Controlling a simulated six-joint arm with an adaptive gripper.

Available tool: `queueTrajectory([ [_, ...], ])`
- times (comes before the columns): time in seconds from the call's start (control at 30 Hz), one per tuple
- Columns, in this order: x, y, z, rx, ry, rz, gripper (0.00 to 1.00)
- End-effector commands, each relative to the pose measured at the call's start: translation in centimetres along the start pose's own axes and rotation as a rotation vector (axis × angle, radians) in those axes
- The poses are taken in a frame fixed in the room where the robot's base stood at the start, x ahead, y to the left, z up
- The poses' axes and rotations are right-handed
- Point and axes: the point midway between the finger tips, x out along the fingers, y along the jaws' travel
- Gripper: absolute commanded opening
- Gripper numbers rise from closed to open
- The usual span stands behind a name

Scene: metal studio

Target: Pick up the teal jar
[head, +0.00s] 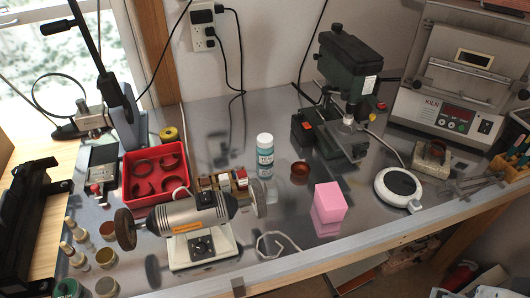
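A small upright jar with a white cap and a teal lower part (265,163) stands on the metal bench top, near the middle of the head view. It carries a label too small to read. It stands behind and to the right of the grey bench grinder (190,225). A round container with a dark teal-green top (67,288) sits at the bottom left, partly cut off by the frame edge. I cannot make out my gripper anywhere in this view.
A small brown cup (299,172) and a pink block (328,205) stand right of the jar. A small wooden rack (222,183) is close on its left. A green drill press (340,100) rises behind right. A red tray (154,175) lies left. Bench behind the jar is fairly clear.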

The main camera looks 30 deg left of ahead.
Motion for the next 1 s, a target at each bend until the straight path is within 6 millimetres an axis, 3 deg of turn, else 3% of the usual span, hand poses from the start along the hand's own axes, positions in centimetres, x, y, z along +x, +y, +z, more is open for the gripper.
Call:
queueTrajectory([
  [0.17, 0.8, -0.2, -2.1, -0.025, 0.024, 0.005, 0.56],
  [0.47, 3.5, -1.5, -8.2, -0.105, 0.113, 0.006, 0.56],
  [0.77, 6.7, -4.6, -14.3, -0.2, 0.214, -0.02, 0.56],
  [1.0, 9.6, -8.3, -18.4, -0.279, 0.292, -0.064, 0.56],
])
